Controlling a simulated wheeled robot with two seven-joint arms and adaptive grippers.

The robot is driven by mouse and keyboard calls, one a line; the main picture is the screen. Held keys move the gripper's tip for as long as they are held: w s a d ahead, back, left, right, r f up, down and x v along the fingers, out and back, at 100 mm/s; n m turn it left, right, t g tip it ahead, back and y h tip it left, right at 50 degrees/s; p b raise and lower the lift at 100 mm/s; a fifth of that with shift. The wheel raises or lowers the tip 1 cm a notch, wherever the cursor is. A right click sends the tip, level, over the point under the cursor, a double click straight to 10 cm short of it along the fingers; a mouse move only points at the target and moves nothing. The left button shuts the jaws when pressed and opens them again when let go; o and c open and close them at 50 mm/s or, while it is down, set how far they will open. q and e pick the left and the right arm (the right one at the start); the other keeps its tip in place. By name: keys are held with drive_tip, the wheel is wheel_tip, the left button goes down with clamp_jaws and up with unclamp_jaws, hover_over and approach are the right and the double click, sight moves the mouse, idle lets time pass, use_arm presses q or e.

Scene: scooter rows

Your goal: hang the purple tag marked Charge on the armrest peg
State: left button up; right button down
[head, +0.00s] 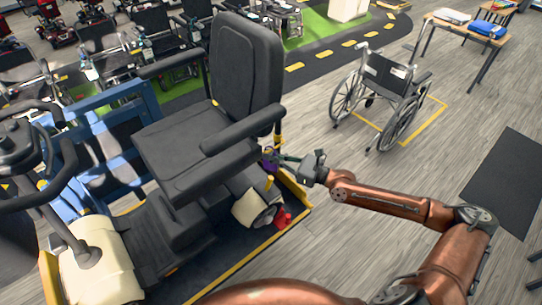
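The purple tag (268,158) is a small patch beside the scooter seat, below the rear end of the near armrest (243,130). Its marking is too small to read. A yellow upright piece (278,137) shows just above it at the armrest's rear; I cannot tell whether it is the peg or whether the tag's loop is on it. My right gripper (283,158) reaches in from the right, with its fingertips at the tag. The fingers are too small to show whether they are shut on it. My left gripper is out of view.
The scooter stands on a dark platform with yellow edges (294,188). A red object (283,217) lies low beside its rear. A wheelchair (385,90) stands behind on the right, and a table (470,28) farther back.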

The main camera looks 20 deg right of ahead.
drive_tip(key=shift+f+b, duration=0.5)
drive_tip(key=shift+f, duration=0.2)
drive_tip(key=c, duration=2.1)
unclamp_jaws()
drive_tip(key=shift+s+d, duration=0.45)
drive_tip(key=shift+d, duration=0.1)
drive_tip(key=shift+v, duration=3.1)
